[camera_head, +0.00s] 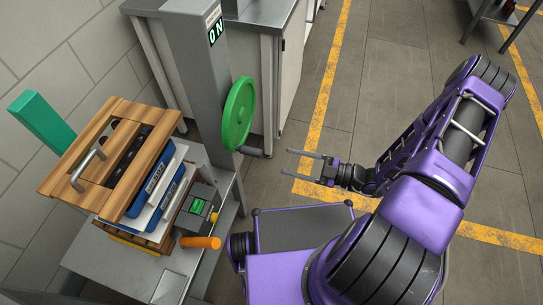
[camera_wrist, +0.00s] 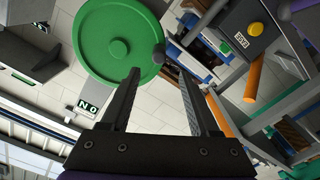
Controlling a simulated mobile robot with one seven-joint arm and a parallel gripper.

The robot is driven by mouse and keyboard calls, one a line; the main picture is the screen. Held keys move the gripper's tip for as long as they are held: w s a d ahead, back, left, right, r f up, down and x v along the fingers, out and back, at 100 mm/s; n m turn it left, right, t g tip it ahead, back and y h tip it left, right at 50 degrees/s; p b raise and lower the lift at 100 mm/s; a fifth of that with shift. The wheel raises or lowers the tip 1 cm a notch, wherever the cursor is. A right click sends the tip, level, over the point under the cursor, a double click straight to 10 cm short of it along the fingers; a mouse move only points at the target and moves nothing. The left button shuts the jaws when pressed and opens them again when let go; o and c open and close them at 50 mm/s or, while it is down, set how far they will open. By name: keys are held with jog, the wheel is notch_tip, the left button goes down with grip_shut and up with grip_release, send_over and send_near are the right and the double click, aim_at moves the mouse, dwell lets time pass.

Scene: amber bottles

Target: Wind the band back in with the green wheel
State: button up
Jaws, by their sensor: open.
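The green wheel (camera_head: 239,114) is mounted on the side of a grey post, and a dark crank handle (camera_head: 252,152) sticks out near its lower rim. In the wrist view the green wheel (camera_wrist: 118,42) fills the upper middle, with the dark handle (camera_wrist: 158,54) at its right edge. My gripper (camera_head: 286,162) is open and empty, to the right of the handle and apart from it. In the wrist view the open fingers (camera_wrist: 158,72) point toward the wheel's lower right rim, with the handle between and beyond the tips. I cannot make out the band clearly.
The grey post (camera_head: 194,80) bears an ON sign (camera_head: 215,32). Left of it, a metal bench (camera_head: 125,262) carries a wooden frame (camera_head: 75,185), blue and white trays, and a device (camera_head: 196,212) with an orange bar (camera_head: 201,242). Floor right of the wheel is clear.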

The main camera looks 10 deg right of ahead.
jog(key=v, duration=0.4)
jog(key=shift+s+d, duration=0.15)
jog(key=shift+d, duration=0.25)
